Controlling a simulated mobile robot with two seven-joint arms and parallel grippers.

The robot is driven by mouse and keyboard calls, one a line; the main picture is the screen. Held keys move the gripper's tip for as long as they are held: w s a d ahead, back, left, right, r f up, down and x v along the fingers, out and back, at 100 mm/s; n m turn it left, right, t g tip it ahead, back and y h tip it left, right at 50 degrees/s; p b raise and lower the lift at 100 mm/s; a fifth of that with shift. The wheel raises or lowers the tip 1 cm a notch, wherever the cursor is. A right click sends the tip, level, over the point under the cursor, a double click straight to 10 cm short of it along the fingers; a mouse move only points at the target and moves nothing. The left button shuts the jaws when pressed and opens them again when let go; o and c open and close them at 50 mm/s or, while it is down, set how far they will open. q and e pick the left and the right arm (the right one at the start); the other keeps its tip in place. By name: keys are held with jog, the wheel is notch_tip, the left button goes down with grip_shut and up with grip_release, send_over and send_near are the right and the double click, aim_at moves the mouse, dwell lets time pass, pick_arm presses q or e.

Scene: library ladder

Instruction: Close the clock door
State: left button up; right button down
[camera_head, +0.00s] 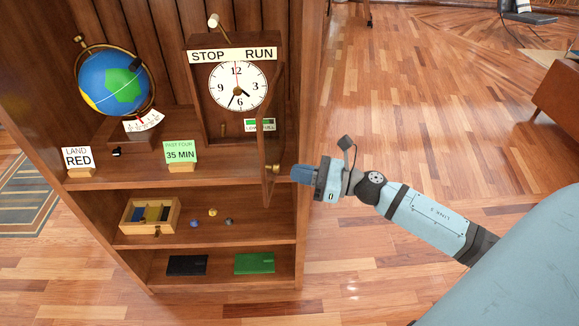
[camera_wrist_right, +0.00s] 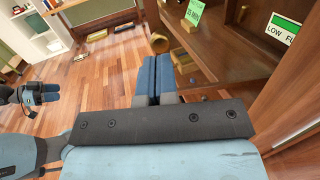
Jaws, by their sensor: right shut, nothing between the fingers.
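The clock (camera_head: 238,87) stands on the upper shelf, with a white dial and a STOP/RUN sign on top. Its door (camera_head: 272,120) is a thin wooden frame, swung open at the clock's right side and seen nearly edge-on, reaching out past the shelf front. A small brass knob (camera_head: 272,167) shows low on it. My right gripper (camera_head: 297,174) is shut and empty, just right of the door's lower end; I cannot tell if they touch. Its closed fingers also show in the right wrist view (camera_wrist_right: 154,78). My left gripper (camera_wrist_right: 40,93) is at the left of that view, its opening unclear.
Lower shelves hold a wooden box (camera_head: 150,216), small balls and two books (camera_head: 254,263). The floor right of the bookcase is open.

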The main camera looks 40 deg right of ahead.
pick_arm(q)
jog(key=shift+r, duration=0.4)
pick_arm(e)
jog(key=shift+x, duration=1.25)
pick_arm(q)
notch_tip(320, 180, up, 7)
jog(key=p, duration=0.8)
pick_arm(e)
jog(key=w+a+m+t+h, duration=0.5)
jog(key=w+a+m+h, duration=0.3)
jog(key=w+a+h, duration=0.5)
pick_arm(q)
notch_tip(320, 180, down, 7)
jog(key=b, duration=0.7)
jog(key=shift+r, duration=0.2)
pick_arm(e)
jog(key=w+d+m+g+h, duration=0.2)
jog(key=w+m+h, duration=0.4)
jog(key=w, duration=1.1)
jog(key=shift+w+r+h, duration=0.2)
jog(key=shift+r+h, duration=0.05)
jog(key=shift+h, duration=0.85)
